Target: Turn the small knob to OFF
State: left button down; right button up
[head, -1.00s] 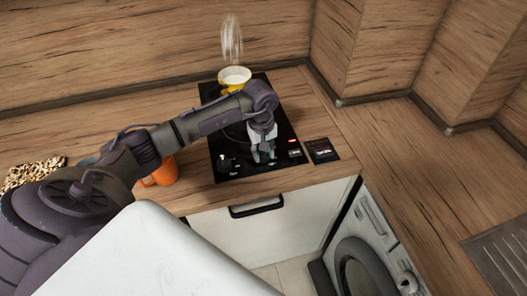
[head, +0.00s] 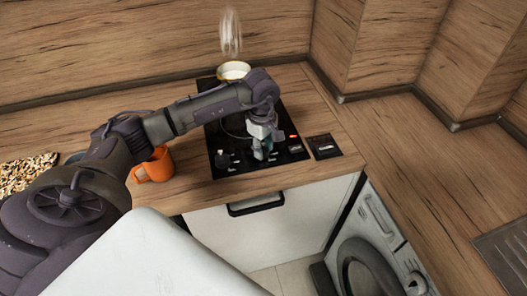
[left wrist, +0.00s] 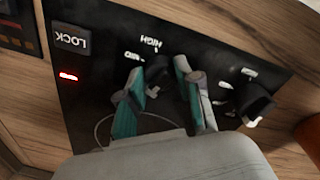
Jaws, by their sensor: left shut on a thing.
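The small dark knob (left wrist: 156,72) sits on the black cooktop panel (left wrist: 95,100), between the teal pads of my left gripper (left wrist: 155,84) in the left wrist view. Labels HIGH and MID are printed beside it. My left gripper (head: 262,149) is shut on this knob at the front of the cooktop (head: 237,124) in the head view. The fingers mostly hide the knob there, and its pointer setting cannot be read. A second dark knob (left wrist: 257,107) stands apart from the fingers; it is also at the front left in the head view (head: 222,159). My right gripper is not in view.
A pot (head: 233,71) stands at the back of the cooktop with pale steam above it. An orange mug (head: 154,166) is left of the cooktop. A dark panel (head: 324,146) lies to its right. A red light (left wrist: 69,76) glows beside the LOCK label.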

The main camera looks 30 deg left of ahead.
aim_at(263, 148)
pick_arm(q)
jog(key=n+b, duration=0.1)
jog(key=n, duration=0.2)
jog(key=shift+f, duration=0.1)
jog(key=shift+n+b, duration=0.55)
jog(key=shift+n, duration=0.15)
jog(key=c, duration=0.8)
grip_release()
jog(key=shift+r, duration=0.2)
jog(key=r, duration=1.1)
jog(key=shift+s+d+r, duration=0.1)
jog(key=shift+s+r, duration=0.15)
jog(key=shift+r, duration=0.15)
